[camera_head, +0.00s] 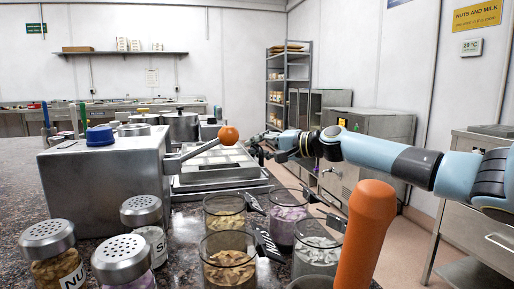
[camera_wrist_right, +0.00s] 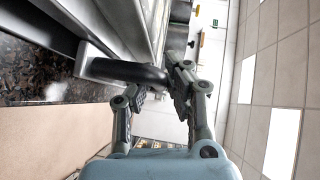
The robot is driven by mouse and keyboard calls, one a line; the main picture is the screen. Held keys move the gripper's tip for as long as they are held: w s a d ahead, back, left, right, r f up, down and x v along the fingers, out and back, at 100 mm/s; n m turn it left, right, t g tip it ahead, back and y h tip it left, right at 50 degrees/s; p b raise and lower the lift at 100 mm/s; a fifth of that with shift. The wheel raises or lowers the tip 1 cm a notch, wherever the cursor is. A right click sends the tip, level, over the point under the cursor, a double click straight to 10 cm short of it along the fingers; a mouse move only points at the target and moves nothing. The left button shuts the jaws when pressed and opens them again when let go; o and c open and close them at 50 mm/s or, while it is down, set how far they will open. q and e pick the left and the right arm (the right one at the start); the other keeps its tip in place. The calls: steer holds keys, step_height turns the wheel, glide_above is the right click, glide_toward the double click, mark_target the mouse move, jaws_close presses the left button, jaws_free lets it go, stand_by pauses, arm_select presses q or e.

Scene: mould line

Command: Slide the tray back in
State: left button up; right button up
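A metal tray (camera_head: 216,174) with a pale mould in it sticks out to the right of the grey metal machine (camera_head: 105,183) on the counter. My right gripper (camera_head: 262,143) is at the tray's right end, its arm coming in from the right. In the right wrist view a black handle (camera_wrist_right: 125,71) runs out from a metal edge towards the gap between my right gripper's fingers (camera_wrist_right: 160,82). The fingers are spread, one on each side near the handle's end; firm contact does not show. My left gripper is not in view.
A lever with an orange ball (camera_head: 229,135) slants over the tray. Glass jars, some with dark handles (camera_head: 267,246), crowd the counter in front. A large orange grip (camera_head: 366,232) stands at the near right. Spice shakers (camera_head: 142,212) stand at the left.

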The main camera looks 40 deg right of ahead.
steer(key=shift+f, duration=0.15)
jaws_close()
steer(key=w+a+p, duration=0.2)
steer(key=a, duration=0.2)
steer(key=w+a+p, duration=0.1)
steer(key=w+a, duration=0.1)
steer(key=a, duration=0.2)
steer(key=w+a+p, duration=0.2)
steer(key=a, duration=0.2)
steer(key=shift+w+p, duration=0.25)
steer(key=shift+p, duration=0.05)
steer(key=shift+w+a+f, duration=0.1)
steer(key=shift+w+a, duration=0.1)
steer(key=shift+a, duration=0.25)
steer(key=shift+o, duration=2)
jaws_free()
steer(key=shift+o, duration=0.2)
steer(key=shift+d, duration=0.1)
